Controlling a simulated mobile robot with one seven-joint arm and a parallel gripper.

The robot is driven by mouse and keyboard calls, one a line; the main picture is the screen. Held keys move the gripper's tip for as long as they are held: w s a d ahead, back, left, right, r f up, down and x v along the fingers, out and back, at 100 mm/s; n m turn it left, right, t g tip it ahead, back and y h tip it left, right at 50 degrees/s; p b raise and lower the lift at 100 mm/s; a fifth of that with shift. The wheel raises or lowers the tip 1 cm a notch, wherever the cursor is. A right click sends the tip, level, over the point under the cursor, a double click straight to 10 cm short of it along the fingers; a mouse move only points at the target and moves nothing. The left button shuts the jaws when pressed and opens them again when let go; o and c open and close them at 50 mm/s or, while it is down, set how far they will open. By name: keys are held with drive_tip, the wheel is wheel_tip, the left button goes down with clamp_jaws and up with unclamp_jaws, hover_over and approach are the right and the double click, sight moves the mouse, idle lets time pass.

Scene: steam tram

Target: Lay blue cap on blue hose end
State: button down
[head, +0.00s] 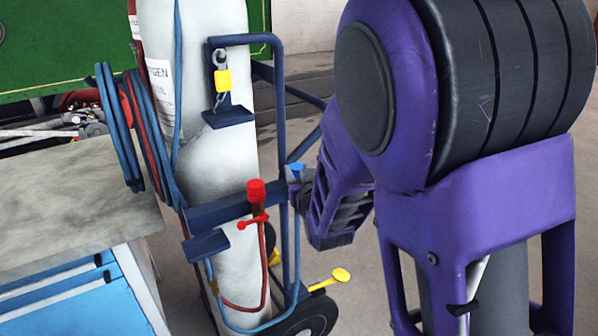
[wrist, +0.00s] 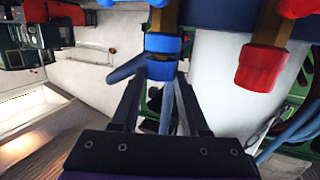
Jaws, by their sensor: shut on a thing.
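The blue cap (wrist: 163,45) is at the tips of my gripper (wrist: 163,72) in the wrist view, with the fingers shut on it. It lines up with the brass blue hose end (wrist: 165,18), which shows right beside it. I cannot tell whether the cap is seated or only close to it. In the head view the blue cap (head: 295,171) is a small blue patch at the tip of my gripper (head: 299,188), by the trolley's right upright. My arm hides part of that area.
A red cap (head: 256,190) sits on the red hose end, left of my gripper. The blue trolley (head: 213,214) holds a white gas cylinder (head: 222,160). Coiled hoses (head: 118,125) hang at its left, beside a grey-topped bench (head: 70,205). A yellow pedal-like part (head: 341,275) sticks out below.

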drive_tip(key=shift+f+b, duration=0.3)
drive_tip(key=shift+b, duration=0.05)
drive_tip(key=shift+c, duration=1.7)
unclamp_jaws()
wheel_tip(320, 180, up, 8)
drive_tip(key=p, duration=0.5)
drive_tip(key=shift+r, duration=0.2)
